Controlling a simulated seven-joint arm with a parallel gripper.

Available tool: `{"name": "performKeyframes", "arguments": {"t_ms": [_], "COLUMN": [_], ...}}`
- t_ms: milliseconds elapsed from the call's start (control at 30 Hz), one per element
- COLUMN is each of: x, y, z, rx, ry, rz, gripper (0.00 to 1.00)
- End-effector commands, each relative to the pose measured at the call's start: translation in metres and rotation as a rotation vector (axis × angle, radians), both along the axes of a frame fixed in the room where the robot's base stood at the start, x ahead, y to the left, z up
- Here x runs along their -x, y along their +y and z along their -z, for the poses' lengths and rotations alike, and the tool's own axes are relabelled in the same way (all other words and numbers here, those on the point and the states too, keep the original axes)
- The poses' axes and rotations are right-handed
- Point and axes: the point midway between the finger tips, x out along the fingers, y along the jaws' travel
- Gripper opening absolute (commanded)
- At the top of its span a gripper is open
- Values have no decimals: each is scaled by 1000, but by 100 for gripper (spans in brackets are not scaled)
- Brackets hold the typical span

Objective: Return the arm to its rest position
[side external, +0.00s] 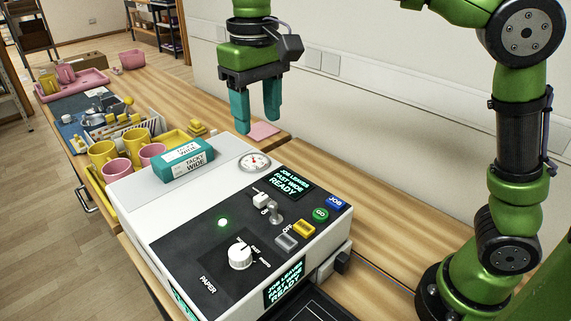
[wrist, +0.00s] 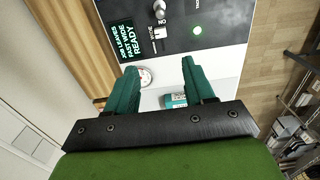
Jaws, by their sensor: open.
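My gripper (side external: 258,106) hangs fingers-down above the back of the white press (side external: 325,227), with its teal fingers apart and nothing between them. In the wrist view my gripper (wrist: 158,80) also shows two spread fingers over the press's white top and dial. The press has a black panel with a white knob, a toggle switch, coloured buttons and a lit green lamp. Its displays read "JOB LEAVES FAST WIDE READY". A teal box (side external: 184,159) marked "TACKY WIDE" lies on the press's white top, to the left of the gripper.
Pink and yellow mugs (side external: 104,153) stand left of the press. Behind them are a rack (side external: 128,124), a blue mat and a pink tray (side external: 72,84). A pink sheet (side external: 263,130) lies on the wooden bench behind the press. A wall runs along the back. The air around the gripper looks clear.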

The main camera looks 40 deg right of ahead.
Motion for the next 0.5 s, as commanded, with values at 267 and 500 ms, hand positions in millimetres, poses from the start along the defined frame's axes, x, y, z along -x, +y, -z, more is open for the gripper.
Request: {"name": "performKeyframes", "arguments": {"t_ms": [267, 500], "x": [-6, 11], "y": [0, -23], "z": [2, 36], "rx": [0, -62], "ry": [-29, -125], "rz": [-6, -33], "gripper": [53, 53]}}
